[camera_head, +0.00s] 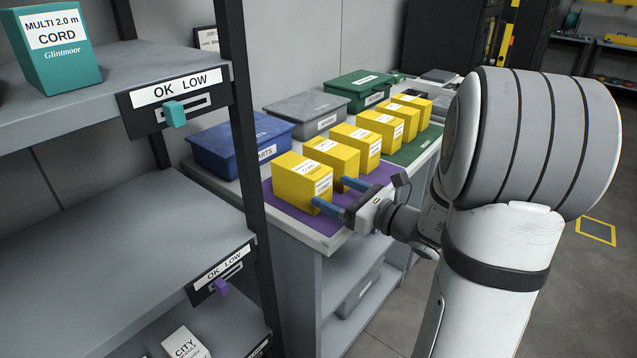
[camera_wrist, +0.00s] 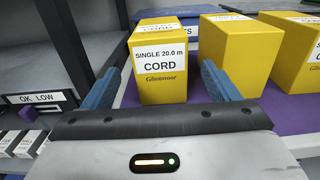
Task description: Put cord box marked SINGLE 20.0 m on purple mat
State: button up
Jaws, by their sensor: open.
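The yellow cord box marked SINGLE 20.0 m (camera_wrist: 163,85) stands upright in the wrist view. It appears to be the nearest yellow box (camera_head: 296,183) in the head view, standing on the near end of the purple mat (camera_head: 290,209). The mat also shows in the wrist view (camera_wrist: 285,112). My gripper (camera_head: 333,192) is open at the box's front, with its blue fingers spread to either side. In the wrist view, the gripper (camera_wrist: 160,68) frames the box between its fingers. I cannot tell whether they touch it.
A second yellow box (camera_wrist: 238,52) stands close to the right. Several more yellow boxes continue along the table, some on a green mat (camera_head: 408,153). Blue (camera_head: 238,146), grey (camera_head: 305,113) and green (camera_head: 361,90) bins stand behind. A shelf rack (camera_head: 240,110) rises at left.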

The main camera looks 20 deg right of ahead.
jog(key=v, duration=0.2)
jog(key=shift+s+d, duration=0.1)
jog(key=shift+s, duration=0.2)
jog(key=s+a+f+n+g, duration=0.5)
jog(key=s+a+n+g, duration=0.8)
jog(key=n, duration=0.2)
jog(key=s+d+f+n+h, duration=0.1)
jog(key=s+d+n+h, duration=0.4)
jog(key=n+h, duration=0.5)
jog(key=d+n, duration=0.1)
jog(key=n, duration=0.2)
jog(key=shift+s+d+n+h, duration=0.15)
jog(key=shift+s+n+h, duration=0.15)
jog(key=shift+n, duration=0.1)
jog(key=shift+f, duration=0.1)
